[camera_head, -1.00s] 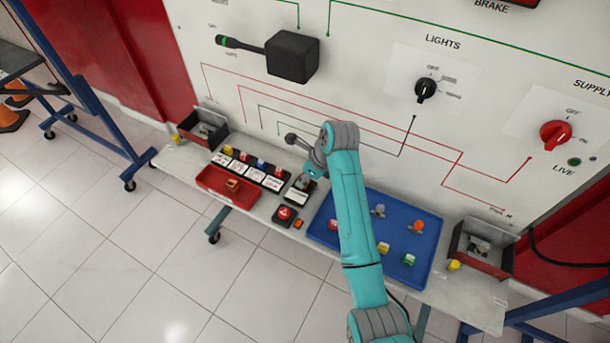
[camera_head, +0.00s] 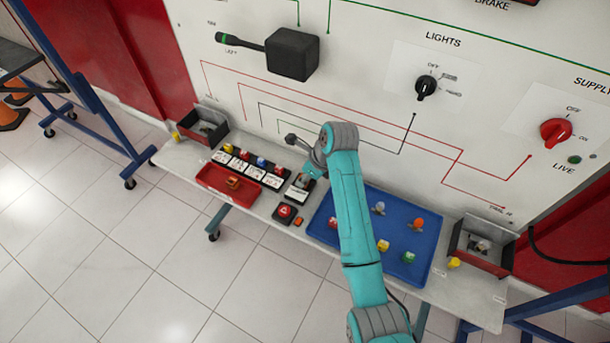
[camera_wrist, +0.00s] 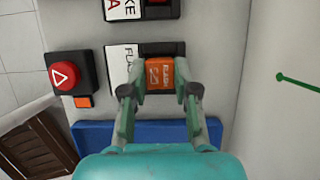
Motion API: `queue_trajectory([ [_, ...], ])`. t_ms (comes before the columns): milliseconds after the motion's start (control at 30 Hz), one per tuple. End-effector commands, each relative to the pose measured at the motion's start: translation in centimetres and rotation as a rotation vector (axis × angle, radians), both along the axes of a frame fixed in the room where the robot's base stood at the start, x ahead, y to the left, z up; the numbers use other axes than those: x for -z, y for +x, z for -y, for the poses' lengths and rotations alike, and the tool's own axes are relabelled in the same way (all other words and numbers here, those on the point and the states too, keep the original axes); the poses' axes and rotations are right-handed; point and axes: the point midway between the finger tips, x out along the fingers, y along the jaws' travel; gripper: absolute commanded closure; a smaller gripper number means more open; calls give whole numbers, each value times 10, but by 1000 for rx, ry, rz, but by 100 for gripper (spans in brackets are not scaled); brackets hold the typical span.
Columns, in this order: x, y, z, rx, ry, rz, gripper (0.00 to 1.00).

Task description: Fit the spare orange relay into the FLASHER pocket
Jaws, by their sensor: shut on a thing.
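The orange relay (camera_wrist: 160,74), with a printed symbol and lettering on its face, is between the two fingers of my gripper (camera_wrist: 159,92) in the wrist view. The fingers are shut on its sides. It is at the black FLASHER pocket (camera_wrist: 138,50), beside the white label plate (camera_wrist: 122,64). I cannot tell how deep it sits, as its lower part is hidden. In the head view the label plate (camera_head: 295,195) shows at the arm's end, while my gripper and the held relay are mostly hidden by my arm.
A red tray (camera_head: 215,189) holds an orange part. A row of labelled pockets (camera_head: 262,174) stands behind it. A red triangle button (camera_head: 285,211) and a small orange block (camera_head: 299,221) are in front. A blue tray (camera_head: 335,246) with several coloured parts is right. The white panel rises behind.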

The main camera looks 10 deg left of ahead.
Motion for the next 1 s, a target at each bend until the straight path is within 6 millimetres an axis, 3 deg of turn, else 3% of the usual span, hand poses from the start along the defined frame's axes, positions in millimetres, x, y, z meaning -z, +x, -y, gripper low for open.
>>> queue_trajectory([
  [433,2,0,0,0,0,0,97],
  [467,2,0,0,0,0,0,63],
  [533,2,0,0,0,0,0,46],
  [567,2,0,0,0,0,0,42],
  [767,2,0,0,0,0,0,42],
  [867,2,0,0,0,0,0,19],
  [1000,2,0,0,0,0,0,17],
])
